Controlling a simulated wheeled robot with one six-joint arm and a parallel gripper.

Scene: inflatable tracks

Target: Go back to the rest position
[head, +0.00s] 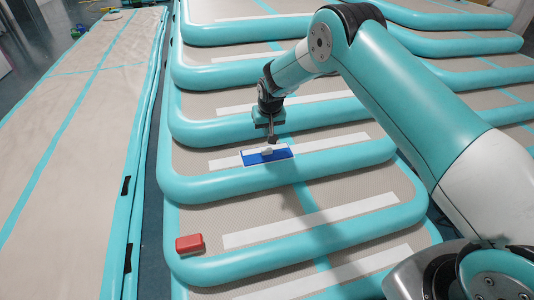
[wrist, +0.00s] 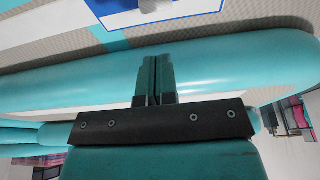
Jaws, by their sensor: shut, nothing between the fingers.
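My gripper (head: 272,138) is shut and empty. In the head view it hangs at the end of my teal arm, just above or behind a blue and white flat object (head: 266,154) lying on a track. I cannot tell from the head view whether they touch. In the wrist view my gripper's two dark fingers (wrist: 154,60) are pressed together. There the blue and white object (wrist: 150,12) shows at the top edge, beyond the fingertips and apart from them.
Stacked inflatable tracks (head: 290,178) with teal rims and white strips fill the middle. A red block (head: 190,243) sits on a lower track at the left. A long flat beige track (head: 75,120) runs along the left side. Dark floor shows at the far left.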

